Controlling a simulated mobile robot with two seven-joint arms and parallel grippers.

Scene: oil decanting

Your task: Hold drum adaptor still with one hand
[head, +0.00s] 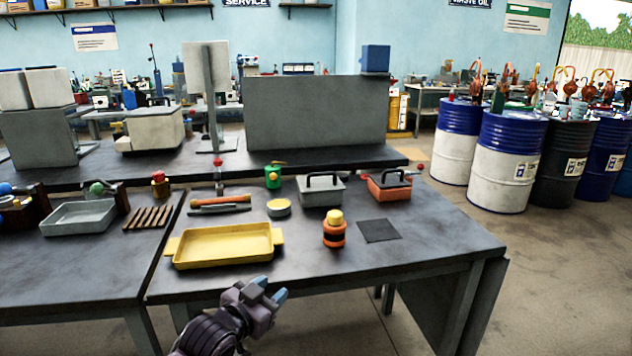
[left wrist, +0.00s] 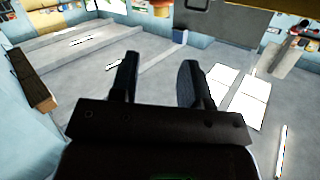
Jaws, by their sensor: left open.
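I cannot tell for sure which thing is the drum adaptor. Drums stand at the right: a blue-and-white drum (head: 505,160) and a black drum (head: 560,165) among them, with copper-coloured and other small fittings (head: 575,85) on and above their tops, too small to tell apart. My left gripper (head: 272,290) is low in the head view, in front of the workbench's near edge, far from the drums. In the left wrist view its two fingers (left wrist: 158,62) stand apart with nothing between them. My right gripper is not in view.
The workbench (head: 430,235) carries a yellow tray (head: 222,246), an orange-and-black bottle (head: 334,234), a grey lidded box (head: 320,192), a red lidded box (head: 389,188) and a dark mat (head: 379,230). Open floor (head: 560,290) lies to the right of the bench.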

